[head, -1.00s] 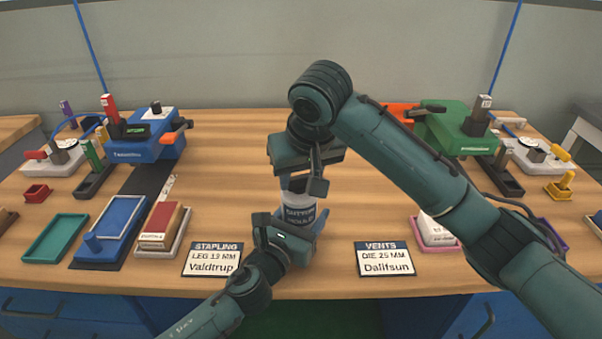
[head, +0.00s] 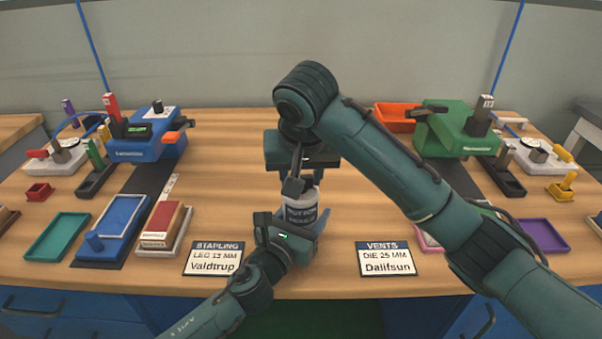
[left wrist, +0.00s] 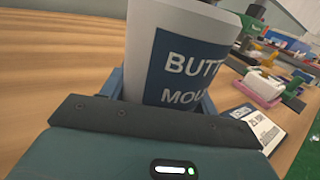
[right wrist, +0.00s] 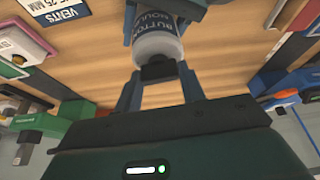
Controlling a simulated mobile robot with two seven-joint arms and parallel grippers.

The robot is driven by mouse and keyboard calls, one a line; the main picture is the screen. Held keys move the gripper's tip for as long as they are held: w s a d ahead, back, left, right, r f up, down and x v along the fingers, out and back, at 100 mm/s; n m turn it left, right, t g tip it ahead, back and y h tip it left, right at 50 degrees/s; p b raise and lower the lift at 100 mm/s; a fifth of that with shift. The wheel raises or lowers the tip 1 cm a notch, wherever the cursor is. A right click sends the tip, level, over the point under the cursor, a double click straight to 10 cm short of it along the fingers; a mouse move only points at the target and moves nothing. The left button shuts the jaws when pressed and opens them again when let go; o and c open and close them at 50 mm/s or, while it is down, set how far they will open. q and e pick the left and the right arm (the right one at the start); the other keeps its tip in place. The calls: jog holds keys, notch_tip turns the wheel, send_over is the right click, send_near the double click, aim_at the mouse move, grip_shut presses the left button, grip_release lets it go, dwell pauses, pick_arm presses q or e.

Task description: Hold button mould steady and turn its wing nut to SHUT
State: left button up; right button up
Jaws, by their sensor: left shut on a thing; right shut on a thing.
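The button mould (head: 300,213) is a white upright cylinder with a blue label, near the front middle of the table. It fills the left wrist view (left wrist: 195,45). My left gripper (head: 303,228) is shut around its body, low and from the front. My right gripper (head: 297,184) points straight down over it, shut on the dark wing nut (right wrist: 157,72) at its top. The right wrist view shows the nut between the two fingers, with the mould (right wrist: 158,45) beyond. The nut is mostly hidden in the head view, and no SHUT mark is readable.
A STAPLING card (head: 213,258) lies left of the mould and a VENTS card (head: 388,258) right of it. Blue (head: 145,135) and green (head: 455,132) machines stand farther back. My right arm crosses over the table's right side. The wood behind the mould is clear.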

pick_arm(q)
jog(key=shift+r, duration=0.1)
pick_arm(e)
jog(key=o, duration=1)
jog(key=shift+r, duration=0.15)
jog(key=v, duration=1.1)
jog(key=shift+s+r, duration=0.2)
jog(key=shift+r, duration=0.1)
pick_arm(q)
jog(key=o, duration=1.5)
